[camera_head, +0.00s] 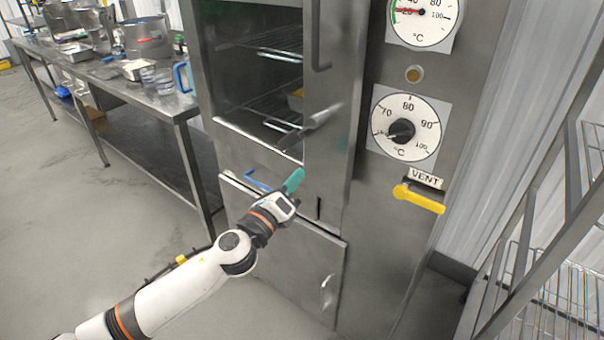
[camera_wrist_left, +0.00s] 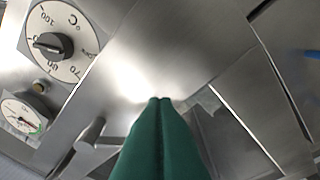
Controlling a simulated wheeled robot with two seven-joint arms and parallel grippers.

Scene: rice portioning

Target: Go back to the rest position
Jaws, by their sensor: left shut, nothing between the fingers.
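My left gripper (camera_head: 293,181) has green fingers and is in front of the steel cabinet (camera_head: 367,235), near the lower edge of its upper door. The fingers are pressed together with nothing between them. In the left wrist view the green fingers (camera_wrist_left: 160,102) are closed and point at bare steel. I cannot tell whether they touch the cabinet. My right gripper does not show in either view.
The upper door (camera_head: 330,110) stands partly open, showing wire racks (camera_head: 265,100). A dial (camera_head: 405,125) and yellow vent handle (camera_head: 419,198) are to the right. A steel table (camera_head: 170,105) with pots stands left, a wire shelf (camera_head: 560,270) right. Floor (camera_head: 80,210) at left is clear.

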